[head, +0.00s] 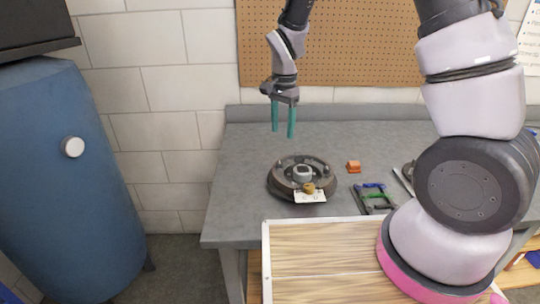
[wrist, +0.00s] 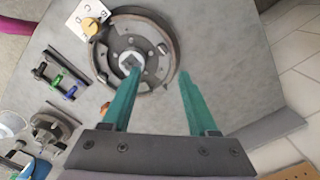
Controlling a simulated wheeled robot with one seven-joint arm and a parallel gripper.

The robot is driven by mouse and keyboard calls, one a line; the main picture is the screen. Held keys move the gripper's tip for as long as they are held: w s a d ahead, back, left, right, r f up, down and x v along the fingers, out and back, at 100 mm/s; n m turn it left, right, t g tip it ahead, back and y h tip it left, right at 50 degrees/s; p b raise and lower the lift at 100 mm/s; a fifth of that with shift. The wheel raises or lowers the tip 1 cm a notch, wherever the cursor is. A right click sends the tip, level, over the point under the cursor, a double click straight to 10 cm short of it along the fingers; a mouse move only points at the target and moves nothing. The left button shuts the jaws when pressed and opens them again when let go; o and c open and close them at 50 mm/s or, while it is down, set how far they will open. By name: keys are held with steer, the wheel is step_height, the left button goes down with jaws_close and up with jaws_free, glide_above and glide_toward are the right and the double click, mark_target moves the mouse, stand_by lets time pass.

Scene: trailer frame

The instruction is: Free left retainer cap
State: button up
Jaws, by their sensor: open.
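A round dark brake assembly (head: 273,184) lies on the grey bench, with a pale hub (head: 303,172) at its centre. In the wrist view the assembly's plate (wrist: 146,75) shows holes and small round fittings around the hub (wrist: 130,62). I cannot tell which small fitting is the left retainer cap. A brass-coloured piece (head: 309,188) sits at the near edge beside a white tag (head: 311,197). My gripper (head: 283,134) points down, open and empty, with teal fingers above and behind the assembly. In the wrist view the gripper (wrist: 160,68) has one fingertip overlapping the hub.
A small orange block (head: 353,166) and a dark tool with blue and green parts (head: 374,197) lie right of the assembly. A wooden-topped surface (head: 320,258) is in front. A blue tank (head: 65,180) stands left. The bench left of the assembly is clear.

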mark_target(280, 162)
steer(key=f, duration=1.1)
steer(key=shift+a+f, duration=0.25)
steer(key=shift+a, duration=0.05)
jaws_close()
